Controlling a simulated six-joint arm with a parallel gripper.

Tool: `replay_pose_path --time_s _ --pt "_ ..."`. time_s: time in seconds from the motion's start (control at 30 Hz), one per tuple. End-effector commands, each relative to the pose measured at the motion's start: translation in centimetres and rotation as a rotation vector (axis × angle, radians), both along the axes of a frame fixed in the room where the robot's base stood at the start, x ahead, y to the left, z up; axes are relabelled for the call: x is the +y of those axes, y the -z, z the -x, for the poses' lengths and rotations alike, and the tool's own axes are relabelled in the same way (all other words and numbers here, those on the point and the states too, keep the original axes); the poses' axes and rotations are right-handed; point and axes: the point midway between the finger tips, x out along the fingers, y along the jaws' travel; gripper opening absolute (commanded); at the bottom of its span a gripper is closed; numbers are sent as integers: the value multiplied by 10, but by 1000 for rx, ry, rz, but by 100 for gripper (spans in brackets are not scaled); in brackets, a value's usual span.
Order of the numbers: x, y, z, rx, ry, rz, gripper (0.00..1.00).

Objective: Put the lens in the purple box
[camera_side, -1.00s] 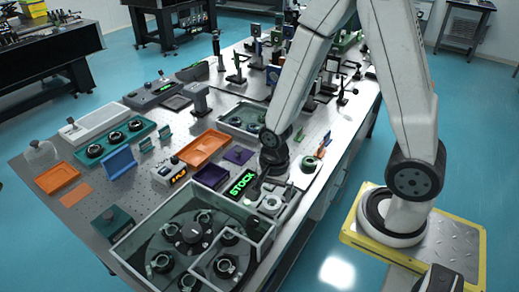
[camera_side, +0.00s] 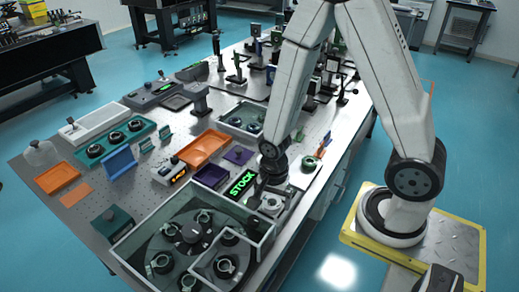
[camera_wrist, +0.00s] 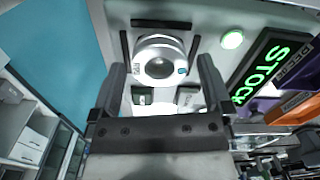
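A round white-and-silver mount with a dark lens (camera_wrist: 159,67) at its centre sits in a dark-cornered holder, between and beyond my fingertips in the wrist view. In the side view the silver round piece (camera_side: 271,204) stands beside the green STOCK sign. My gripper (camera_wrist: 160,72) is open and empty, its two dark fingers on either side of the lens mount in the picture. In the side view my gripper (camera_side: 266,187) is just above it; its fingers are small and partly hidden there. The purple box (camera_side: 211,175) is open-topped and stands left of the sign.
The STOCK sign (camera_side: 241,185) stands close to my gripper. A flat purple piece (camera_side: 239,155) and an orange tray (camera_side: 204,148) lie behind the box. A large clear-walled case (camera_side: 150,222) with a round carousel is in front.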

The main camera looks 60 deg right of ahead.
Motion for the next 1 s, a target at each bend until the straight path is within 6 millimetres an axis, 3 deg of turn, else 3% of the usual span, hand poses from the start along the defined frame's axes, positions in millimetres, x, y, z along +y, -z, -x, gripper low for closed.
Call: replay_pose_path --time_s 0.03,0.3,0.7,1.0 --pt "0 0 0 0 0 0 87" --pt "0 0 0 0 0 0 4" --pt "0 -3 0 -1 0 0 3" --pt "0 -21 -1 -3 0 0 3"
